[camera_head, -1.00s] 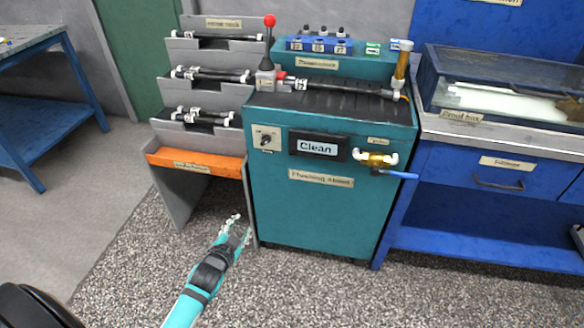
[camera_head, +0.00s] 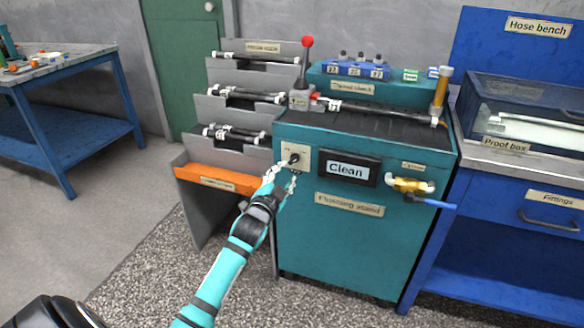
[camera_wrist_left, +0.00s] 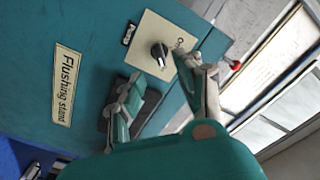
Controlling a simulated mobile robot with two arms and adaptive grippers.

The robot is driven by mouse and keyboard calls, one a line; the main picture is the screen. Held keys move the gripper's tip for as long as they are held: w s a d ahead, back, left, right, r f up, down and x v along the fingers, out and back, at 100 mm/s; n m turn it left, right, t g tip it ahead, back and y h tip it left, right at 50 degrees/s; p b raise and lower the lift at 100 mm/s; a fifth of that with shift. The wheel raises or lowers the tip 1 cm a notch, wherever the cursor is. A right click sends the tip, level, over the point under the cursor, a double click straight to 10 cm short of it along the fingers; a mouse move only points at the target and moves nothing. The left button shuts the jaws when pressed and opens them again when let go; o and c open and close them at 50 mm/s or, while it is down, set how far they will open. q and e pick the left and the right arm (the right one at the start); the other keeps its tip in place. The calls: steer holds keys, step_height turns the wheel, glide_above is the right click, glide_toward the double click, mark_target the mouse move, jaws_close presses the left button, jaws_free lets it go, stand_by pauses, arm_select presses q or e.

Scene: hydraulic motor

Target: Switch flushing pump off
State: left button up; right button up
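The flushing stand (camera_head: 310,245) is a teal cabinet in the middle of the head view. Its rotary switch is a black knob (camera_head: 293,158) on a cream plate at the upper left of the front. The knob also shows in the left wrist view (camera_wrist_left: 159,50), beyond the fingers. A dark display (camera_head: 347,170) reading "Clean" is right of it. My left gripper (camera_head: 281,178) is just below the knob, with its fingers spread and nothing between them. It also shows in the left wrist view (camera_wrist_left: 165,95). I cannot tell whether a fingertip touches the plate. My right gripper is not in view.
A brass valve (camera_head: 410,185) with a blue lever sticks out right of the display. A grey rack (camera_head: 236,108) with an orange tray (camera_head: 215,179) stands close on the left. A red-knobbed lever (camera_head: 307,60) rises above the stand. Floor in front is clear.

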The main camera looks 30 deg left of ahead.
mark_target(293, 162)
arm_select(q)
steer(key=b+x, duration=0.1)
steer(key=x, duration=0.3)
steer(key=shift+w, duration=0.4)
steer(key=shift+x, duration=0.8)
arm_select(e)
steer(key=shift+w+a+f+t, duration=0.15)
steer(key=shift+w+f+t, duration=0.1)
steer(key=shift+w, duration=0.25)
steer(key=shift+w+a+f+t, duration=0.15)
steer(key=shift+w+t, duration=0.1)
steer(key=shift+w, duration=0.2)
arm_select(q)
steer(key=shift+c, duration=0.2)
jaws_close()
